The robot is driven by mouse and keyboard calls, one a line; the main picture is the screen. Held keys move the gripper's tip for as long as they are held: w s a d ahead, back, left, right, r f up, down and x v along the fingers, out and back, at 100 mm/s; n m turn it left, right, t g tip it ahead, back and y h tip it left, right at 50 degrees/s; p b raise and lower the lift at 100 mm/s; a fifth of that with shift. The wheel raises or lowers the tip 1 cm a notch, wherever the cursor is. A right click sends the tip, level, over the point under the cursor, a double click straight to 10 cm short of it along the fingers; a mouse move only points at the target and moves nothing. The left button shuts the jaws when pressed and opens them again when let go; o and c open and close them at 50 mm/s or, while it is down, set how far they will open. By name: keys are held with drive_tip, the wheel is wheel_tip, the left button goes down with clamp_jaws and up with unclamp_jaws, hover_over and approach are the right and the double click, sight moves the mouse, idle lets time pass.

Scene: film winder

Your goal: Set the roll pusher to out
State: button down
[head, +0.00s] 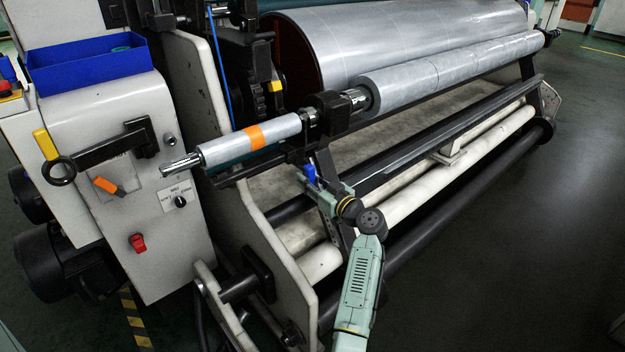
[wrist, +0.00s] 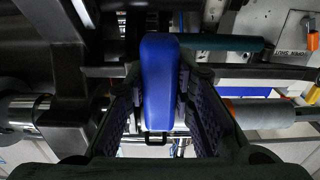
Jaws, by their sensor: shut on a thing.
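My gripper (head: 320,183) is at the front of the winder, just below the black bracket (head: 338,105) at the near end of the long film roll (head: 450,60). It is shut on a blue handle (head: 311,172). In the wrist view the blue handle (wrist: 160,75) stands lengthwise between both finger pads of my gripper (wrist: 160,105). The handle's mount is mostly hidden. I cannot tell for sure from markings which part is the roll pusher; the blue handle sits by the bracket and roll end.
A grey-white shaft with an orange band (head: 255,137) sticks out left of the bracket. The control cabinet (head: 130,190) with an orange switch (head: 105,185) and a red knob (head: 137,242) stands at left. White rollers (head: 325,260) lie below my gripper. Open floor (head: 530,250) is at right.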

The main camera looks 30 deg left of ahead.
drive_tip(key=s+a+b, duration=0.1)
drive_tip(key=s+a, duration=0.2)
drive_tip(key=s, duration=0.7)
drive_tip(key=shift+s+a, duration=0.35)
drive_tip(key=c, duration=1.4)
unclamp_jaws()
drive_tip(key=shift+o, duration=0.2)
drive_tip(key=v, duration=1.2)
drive_tip(key=shift+w, duration=0.15)
